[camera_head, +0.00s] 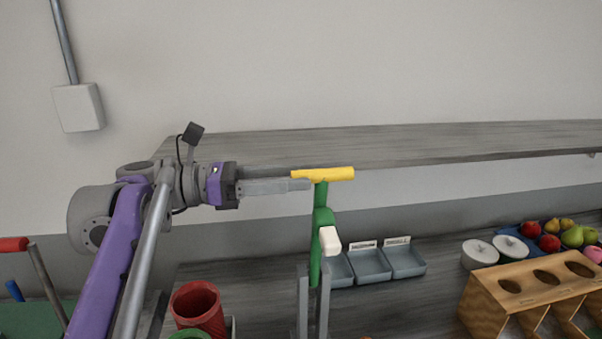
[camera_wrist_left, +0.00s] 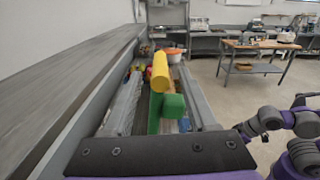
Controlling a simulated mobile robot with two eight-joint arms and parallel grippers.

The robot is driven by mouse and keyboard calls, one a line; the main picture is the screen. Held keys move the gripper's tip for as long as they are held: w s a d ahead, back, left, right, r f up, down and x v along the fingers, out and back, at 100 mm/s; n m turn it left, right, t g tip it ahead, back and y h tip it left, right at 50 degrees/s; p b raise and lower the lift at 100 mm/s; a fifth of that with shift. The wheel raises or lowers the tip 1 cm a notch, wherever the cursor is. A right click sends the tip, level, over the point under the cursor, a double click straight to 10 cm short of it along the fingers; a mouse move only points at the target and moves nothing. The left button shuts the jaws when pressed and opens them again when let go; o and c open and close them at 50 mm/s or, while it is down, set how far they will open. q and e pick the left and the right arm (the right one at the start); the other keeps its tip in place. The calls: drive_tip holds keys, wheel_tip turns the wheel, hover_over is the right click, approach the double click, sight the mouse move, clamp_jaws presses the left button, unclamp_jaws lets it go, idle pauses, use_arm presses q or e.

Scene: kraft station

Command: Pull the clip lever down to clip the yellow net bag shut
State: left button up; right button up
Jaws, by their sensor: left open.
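The clip lever (camera_head: 321,215) is green and upright, with a yellow crossbar handle (camera_head: 323,174) on top and a white block on its side. It stands above two grey uprights (camera_head: 303,300). My left gripper (camera_head: 306,184) reaches in from the left, its fingertips at the handle's left end. In the left wrist view the yellow handle (camera_wrist_left: 160,72) and green lever (camera_wrist_left: 155,112) show between the two open grey fingers. Contact cannot be told. I cannot make out a yellow net bag in either view. My right gripper is not clearly visible.
A long grey shelf (camera_head: 400,147) runs along the wall behind the handle. Below are grey trays (camera_head: 405,262), a red cup (camera_head: 198,308), a wooden holder (camera_head: 520,290), lidded pots (camera_head: 480,252) and fruit on a blue tray. A table (camera_wrist_left: 258,66) stands far off.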

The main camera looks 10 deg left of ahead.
use_arm(q)
drive_tip(key=shift+x, duration=1)
clamp_jaws()
drive_tip(key=shift+s, duration=0.1)
idle(0.7)
